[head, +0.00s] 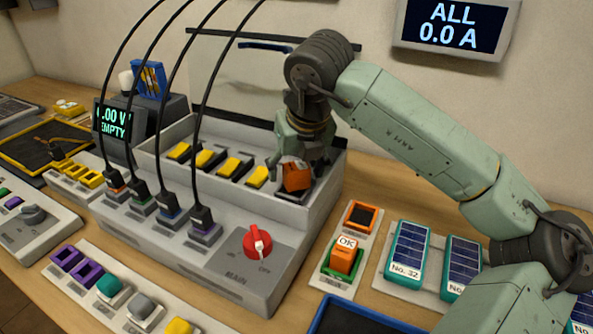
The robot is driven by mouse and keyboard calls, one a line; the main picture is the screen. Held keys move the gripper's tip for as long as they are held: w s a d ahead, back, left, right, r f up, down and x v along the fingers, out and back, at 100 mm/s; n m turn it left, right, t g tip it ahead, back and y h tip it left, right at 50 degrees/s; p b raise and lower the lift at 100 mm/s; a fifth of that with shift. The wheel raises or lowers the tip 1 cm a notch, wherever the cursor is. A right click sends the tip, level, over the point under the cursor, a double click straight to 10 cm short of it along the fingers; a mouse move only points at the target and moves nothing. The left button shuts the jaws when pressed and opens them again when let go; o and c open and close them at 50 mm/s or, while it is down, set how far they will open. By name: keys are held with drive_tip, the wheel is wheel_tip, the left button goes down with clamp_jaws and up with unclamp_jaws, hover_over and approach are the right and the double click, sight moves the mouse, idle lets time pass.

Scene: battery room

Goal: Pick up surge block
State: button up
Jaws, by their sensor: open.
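An orange block (297,177), which looks like the surge block, sits at the right end of the grey cabinet's upper deck, on a dark base. My gripper (299,164) is open and points down over it. One finger shows to the left of the block and one to the right, with the block between them in this view. I cannot tell whether either finger touches it. The top of the block is partly hidden by my gripper. A second orange block marked OK (344,257) stands in a green holder on a small panel to the right of the cabinet.
The grey cabinet (262,285) has several yellow switches, black cables plugged in along its front, and a red MAIN knob (258,242). Blue-green cells (408,252) stand at right. A blue-edged tray (325,310) lies in front. A wall display reads ALL 0.0 A (455,25).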

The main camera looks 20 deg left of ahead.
drive_tip(key=c, duration=1.4)
drive_tip(key=shift+r, duration=0.1)
